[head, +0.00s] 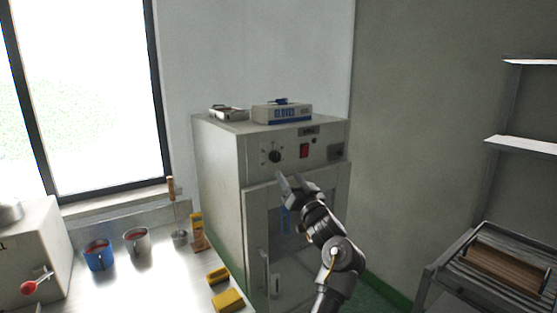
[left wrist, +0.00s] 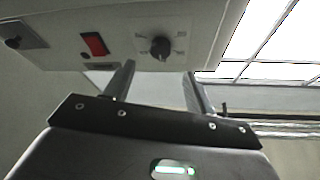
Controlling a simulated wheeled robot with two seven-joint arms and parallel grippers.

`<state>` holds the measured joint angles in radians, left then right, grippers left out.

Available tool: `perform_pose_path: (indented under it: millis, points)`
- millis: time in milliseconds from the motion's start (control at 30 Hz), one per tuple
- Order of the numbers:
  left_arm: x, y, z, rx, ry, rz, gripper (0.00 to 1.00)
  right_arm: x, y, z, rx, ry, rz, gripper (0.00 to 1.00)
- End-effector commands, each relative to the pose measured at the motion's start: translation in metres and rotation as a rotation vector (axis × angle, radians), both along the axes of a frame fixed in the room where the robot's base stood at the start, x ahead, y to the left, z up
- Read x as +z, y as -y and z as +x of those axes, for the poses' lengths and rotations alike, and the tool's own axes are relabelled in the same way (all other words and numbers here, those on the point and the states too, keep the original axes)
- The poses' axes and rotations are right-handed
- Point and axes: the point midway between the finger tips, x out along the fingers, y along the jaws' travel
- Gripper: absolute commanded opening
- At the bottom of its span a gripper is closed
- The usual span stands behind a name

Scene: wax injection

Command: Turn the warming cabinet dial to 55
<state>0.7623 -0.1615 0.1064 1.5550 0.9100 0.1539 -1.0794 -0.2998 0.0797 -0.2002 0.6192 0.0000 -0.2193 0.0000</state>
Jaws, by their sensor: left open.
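The warming cabinet (head: 218,160) is a grey box with a control panel along its upper front. Its black dial (head: 274,156) sits on a light scale plate at the panel's left; the scale numbers are too small to read. The dial also shows in the left wrist view (left wrist: 159,47), which looks upside down. My left gripper (head: 288,177) is open and empty, just below and in front of the dial, apart from it. In the left wrist view its two fingers (left wrist: 158,80) point toward the panel, with the dial beyond the gap between them. My right gripper is not in view.
A red switch (head: 304,151) sits right of the dial. A glove box (head: 282,112) and a tray (head: 229,113) lie on the cabinet. A rack stands at right.

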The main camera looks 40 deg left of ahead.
Motion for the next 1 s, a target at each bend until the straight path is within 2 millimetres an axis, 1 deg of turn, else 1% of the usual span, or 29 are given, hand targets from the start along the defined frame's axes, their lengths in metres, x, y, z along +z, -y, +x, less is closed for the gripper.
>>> perform_pose_path:
  millis: [33, 200, 400, 600, 833, 867, 1000]
  points:
    - [0.009, -0.01, 0.004, 0.004, -0.002, 0.003, 0.55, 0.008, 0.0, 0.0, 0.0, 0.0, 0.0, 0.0]
    - [0.02, -0.037, 0.016, 0.003, -0.001, 0.002, 0.55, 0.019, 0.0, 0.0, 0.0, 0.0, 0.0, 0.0]
    - [0.028, -0.06, 0.026, 0.0, -0.001, 0.002, 0.55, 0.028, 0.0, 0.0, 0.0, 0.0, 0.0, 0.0]
    - [0.03, -0.069, 0.031, -0.001, 0.0, 0.0, 0.55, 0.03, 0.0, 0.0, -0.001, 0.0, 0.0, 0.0]
    - [0.03, -0.069, 0.031, -0.001, 0.0, 0.0, 0.55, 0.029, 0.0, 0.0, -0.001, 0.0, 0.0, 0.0]
    - [0.03, -0.069, 0.031, -0.001, 0.0, 0.0, 0.54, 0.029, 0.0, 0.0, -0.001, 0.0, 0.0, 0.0]
    - [0.03, -0.069, 0.031, -0.001, 0.0, 0.0, 0.36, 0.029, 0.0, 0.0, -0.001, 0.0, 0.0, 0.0]
